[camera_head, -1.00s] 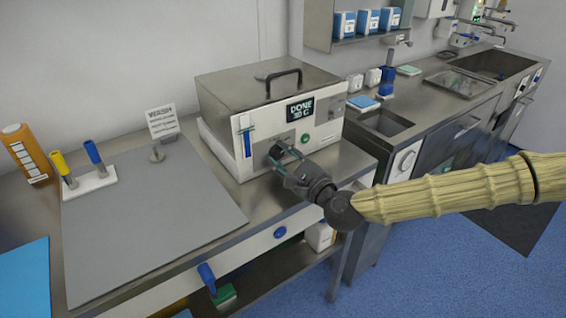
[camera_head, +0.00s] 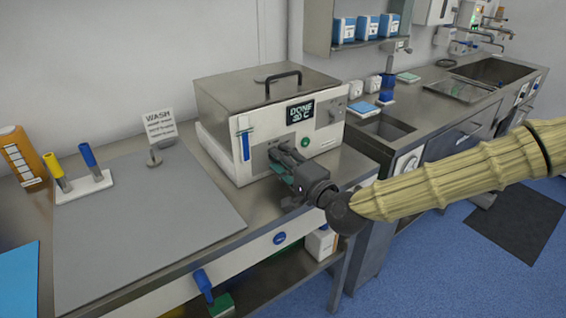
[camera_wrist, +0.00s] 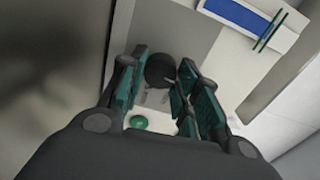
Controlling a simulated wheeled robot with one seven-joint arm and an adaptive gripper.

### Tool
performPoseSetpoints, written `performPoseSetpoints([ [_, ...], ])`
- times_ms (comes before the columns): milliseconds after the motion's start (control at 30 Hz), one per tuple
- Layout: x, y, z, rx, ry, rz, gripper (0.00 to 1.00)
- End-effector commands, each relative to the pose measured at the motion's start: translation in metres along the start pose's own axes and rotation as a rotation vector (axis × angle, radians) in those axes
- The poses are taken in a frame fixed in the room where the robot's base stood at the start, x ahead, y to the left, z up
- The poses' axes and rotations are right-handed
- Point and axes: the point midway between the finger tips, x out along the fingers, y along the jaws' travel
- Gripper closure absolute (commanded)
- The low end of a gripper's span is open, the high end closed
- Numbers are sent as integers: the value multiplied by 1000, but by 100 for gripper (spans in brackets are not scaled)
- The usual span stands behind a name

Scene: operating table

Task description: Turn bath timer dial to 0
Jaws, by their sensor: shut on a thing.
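The bath (camera_head: 262,92) is a steel-lidded box with a white front panel, standing on the steel counter. Its small display (camera_head: 299,111) reads DONE, with a blurred temperature line below. The black round timer dial (camera_wrist: 160,68) sits on a grey plate in the wrist view, between my fingers. My gripper (camera_head: 279,154) is at the bath's front and hides the dial in the head view. In the wrist view my gripper (camera_wrist: 163,75) has its green-padded fingers on either side of the dial, shut on it. The dial's pointer and scale cannot be read.
A green button (camera_head: 305,142) is right of my gripper, and a blue-marked gauge (camera_head: 245,137) is left of it.

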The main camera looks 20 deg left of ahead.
Motion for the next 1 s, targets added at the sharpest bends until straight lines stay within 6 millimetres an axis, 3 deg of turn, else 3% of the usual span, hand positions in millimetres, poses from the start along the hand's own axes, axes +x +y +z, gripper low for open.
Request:
performPoseSetpoints([
  [300, 0, -1, -1, -117, 1, -1, 92],
  [833, 0, 0, 0, -137, 0, 0, 92],
  [867, 0, 0, 0, -137, 0, 0, 64],
  [967, 0, 0, 0, -137, 0, 0, 46],
  [1000, 0, 0, 0, -137, 0, 0, 46],
])
